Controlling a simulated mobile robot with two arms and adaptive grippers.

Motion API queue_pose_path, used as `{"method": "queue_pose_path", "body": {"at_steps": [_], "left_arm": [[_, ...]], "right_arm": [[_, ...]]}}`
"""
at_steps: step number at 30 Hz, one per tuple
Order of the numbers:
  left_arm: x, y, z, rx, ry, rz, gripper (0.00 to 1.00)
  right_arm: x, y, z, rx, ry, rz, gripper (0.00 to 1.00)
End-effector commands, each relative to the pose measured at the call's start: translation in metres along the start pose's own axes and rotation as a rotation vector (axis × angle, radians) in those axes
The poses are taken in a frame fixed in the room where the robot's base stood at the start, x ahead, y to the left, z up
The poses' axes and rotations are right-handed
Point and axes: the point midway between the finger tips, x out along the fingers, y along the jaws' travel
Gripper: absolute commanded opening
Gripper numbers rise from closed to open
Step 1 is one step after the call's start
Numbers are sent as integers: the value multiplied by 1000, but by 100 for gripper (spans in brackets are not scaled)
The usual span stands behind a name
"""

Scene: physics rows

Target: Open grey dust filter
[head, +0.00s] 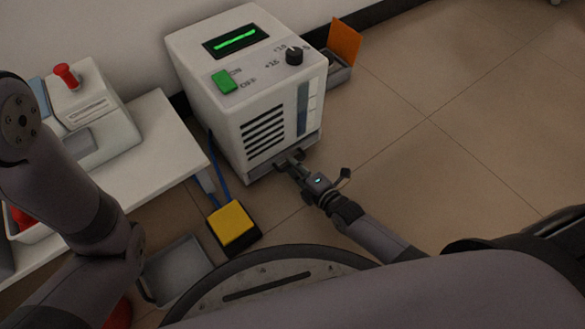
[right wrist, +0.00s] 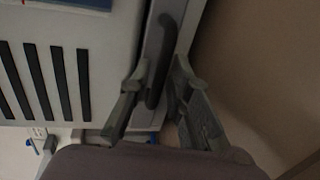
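The grey dust filter (head: 311,143) is a grey strip low on the front of the white machine (head: 222,112), under its black vent slots. In the right wrist view it is a grey panel (right wrist: 151,42) with a dark curved handle (right wrist: 162,60). My right gripper (head: 287,163) is at the filter, low at the machine's front. In the right wrist view its fingers (right wrist: 160,78) stand apart, one on each side of the handle. I cannot tell whether either finger touches it. The filter looks seated in the machine. My left gripper is out of view.
A yellow pedal (head: 232,224) and a grey tray (head: 176,270) are on the floor in front. A white table (head: 160,130) with a small device stands left. A box with an orange flap (head: 344,40) is behind right. The tiled floor at right is clear.

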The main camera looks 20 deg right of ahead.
Motion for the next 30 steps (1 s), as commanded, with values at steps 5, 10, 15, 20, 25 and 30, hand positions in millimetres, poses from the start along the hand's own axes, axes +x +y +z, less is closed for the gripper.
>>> {"method": "queue_pose_path", "body": {"at_steps": [5, 10, 15, 20, 25, 30], "left_arm": [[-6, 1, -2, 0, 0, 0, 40], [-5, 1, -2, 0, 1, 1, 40], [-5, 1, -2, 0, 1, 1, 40], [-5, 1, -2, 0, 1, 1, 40], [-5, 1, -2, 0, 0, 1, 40], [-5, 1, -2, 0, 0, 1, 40]], "right_arm": [[9, 0, 0, 1, 1, 0, 18], [9, 0, 0, 1, 1, -1, 18], [9, 0, 0, 1, 1, 0, 12], [9, 0, 0, 1, 1, 0, 1], [9, 0, 0, 0, 1, 0, 0], [9, 0, 0, 0, 0, 0, 0]]}}
